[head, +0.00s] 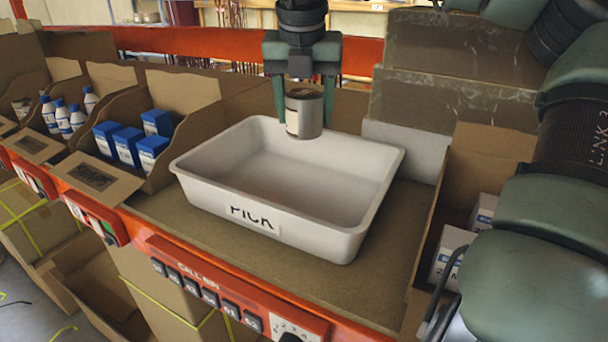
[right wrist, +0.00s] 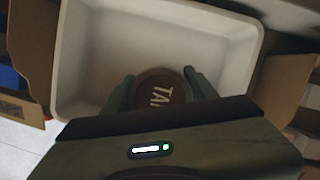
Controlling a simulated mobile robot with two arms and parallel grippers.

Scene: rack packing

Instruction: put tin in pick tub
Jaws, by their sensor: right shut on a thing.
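My right gripper (head: 303,97) is shut on a grey cylindrical tin (head: 309,116) with a pale label. It holds the tin upright above the far rim of the pick tub. The white pick tub (head: 205,187) stands on the shelf with the word PICK on its front wall, and it looks empty. In the right wrist view, the tin's brown lid (right wrist: 158,93) with white letters lies between the fingers of the gripper (right wrist: 160,92), with the tub (right wrist: 75,55) beneath and beyond. My left gripper is not in view.
Cardboard bins with blue boxes (head: 128,146) and white bottles (head: 64,117) stand left of the tub. A cardboard box (head: 482,150) with white cartons stands to the right. Dark stacked boxes (head: 450,95) rise behind. An orange rail with buttons (head: 225,290) runs along the front.

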